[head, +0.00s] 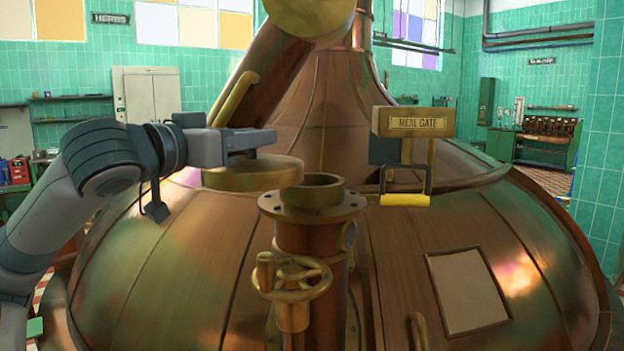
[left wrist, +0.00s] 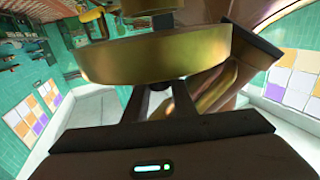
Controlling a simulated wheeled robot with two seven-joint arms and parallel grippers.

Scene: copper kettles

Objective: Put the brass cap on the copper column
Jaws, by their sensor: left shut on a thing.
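The brass cap (head: 253,176) is a wide, shallow round disc, held roughly level in the head view. My left gripper (head: 245,139) comes in from the left and is shut on it from above; the fingertips are partly hidden. In the left wrist view the cap (left wrist: 160,55) fills the space in front of my left gripper (left wrist: 160,88). The copper column (head: 312,240) stands upright just right of the cap, with a bolted flange and an open round top. The cap is beside and slightly above the column's top, not on it. My right gripper is not in view.
A brass valve wheel (head: 292,278) juts from the column's front. A "MEAL GATE" sign (head: 414,123) with a yellow-handled bar (head: 404,199) stands to its right. The large copper kettle (head: 190,270) spreads behind. A thick copper pipe (head: 262,80) slopes above my left gripper.

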